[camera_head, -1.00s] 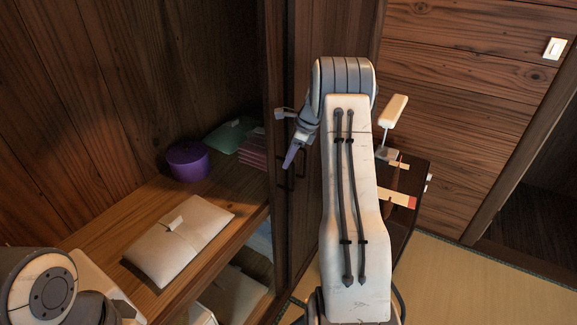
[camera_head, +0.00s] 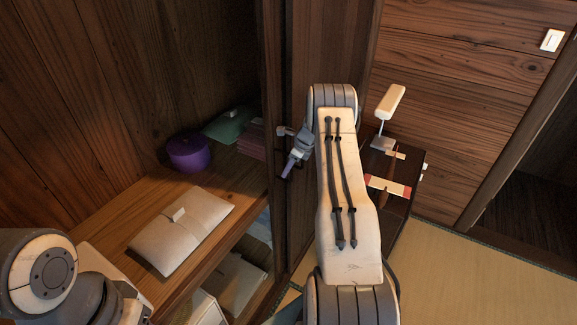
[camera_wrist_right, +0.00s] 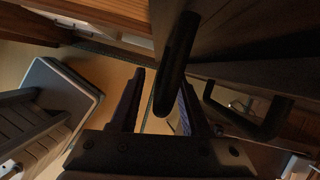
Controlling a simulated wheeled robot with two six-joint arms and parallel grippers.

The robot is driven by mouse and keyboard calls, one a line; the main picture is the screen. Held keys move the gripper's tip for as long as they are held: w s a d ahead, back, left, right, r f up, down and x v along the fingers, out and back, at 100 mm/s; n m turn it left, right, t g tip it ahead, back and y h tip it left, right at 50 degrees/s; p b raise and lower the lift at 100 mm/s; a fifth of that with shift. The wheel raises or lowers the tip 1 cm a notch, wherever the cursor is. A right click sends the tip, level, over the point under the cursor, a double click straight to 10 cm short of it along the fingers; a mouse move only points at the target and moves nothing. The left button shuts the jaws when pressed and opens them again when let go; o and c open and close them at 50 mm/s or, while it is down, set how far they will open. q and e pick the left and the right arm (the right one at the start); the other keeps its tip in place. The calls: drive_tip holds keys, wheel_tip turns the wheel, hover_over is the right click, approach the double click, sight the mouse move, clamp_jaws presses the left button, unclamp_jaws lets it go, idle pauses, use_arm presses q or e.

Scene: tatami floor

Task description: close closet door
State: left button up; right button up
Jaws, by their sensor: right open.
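The closet door (camera_head: 300,60) is a dark wooden panel right of the open shelves, mostly behind my right arm. My right gripper (camera_head: 290,165) is at the panel's left side in the head view. In the right wrist view its fingers (camera_wrist_right: 162,108) are apart, with a dark bar-like handle (camera_wrist_right: 178,65) showing between them. I cannot tell whether the fingers touch it. A second dark, U-shaped handle (camera_wrist_right: 270,122) shows to the right there. The gripper does not grasp either. My left arm shows at lower left; its gripper is out of view.
The open closet shelf (camera_head: 105,225) holds a beige cloth pouch (camera_head: 180,230), a purple round box (camera_head: 188,152) and a green item (camera_head: 228,126). A dark cabinet (camera_head: 395,215) with a white lamp (camera_head: 390,102) stands right of my arm. Tatami (camera_head: 470,285) is clear at lower right.

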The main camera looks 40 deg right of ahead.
clamp_jaws()
idle(1.4)
